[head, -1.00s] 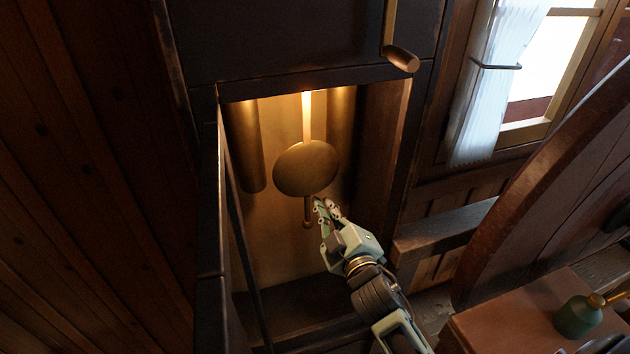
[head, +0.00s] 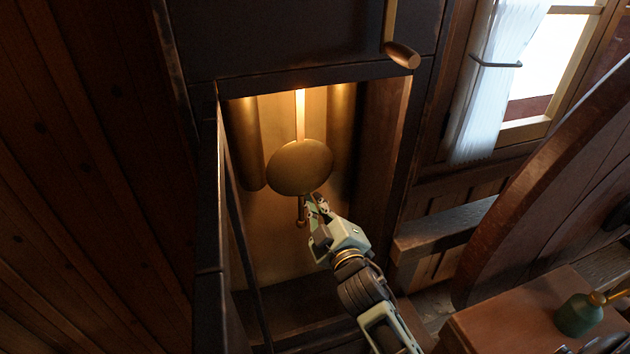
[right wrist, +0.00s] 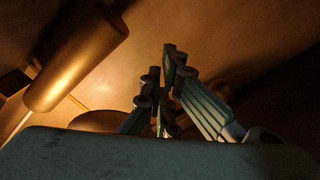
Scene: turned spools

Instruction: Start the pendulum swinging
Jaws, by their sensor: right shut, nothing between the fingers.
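The pendulum has a round brass bob (head: 301,167) on a pale rod (head: 300,115), with a short stem below the bob. It hangs inside the open, lit clock case. My right gripper (head: 314,200) is shut and empty, with its fingertips at the lower right edge of the bob, beside the stem. I cannot tell for sure whether they touch it. In the right wrist view the closed fingers (right wrist: 165,95) point up, and part of the bob (right wrist: 95,121) shows behind them at lower left. My left gripper is not in view.
Brass cylinders hang in the case, one at left (head: 247,145) and one right of the rod. The case's side walls and dark sill (head: 300,300) frame the opening. A crank handle (head: 401,54) hangs above right. A brown box (head: 510,325) with a green oil can (head: 578,315) stands at lower right.

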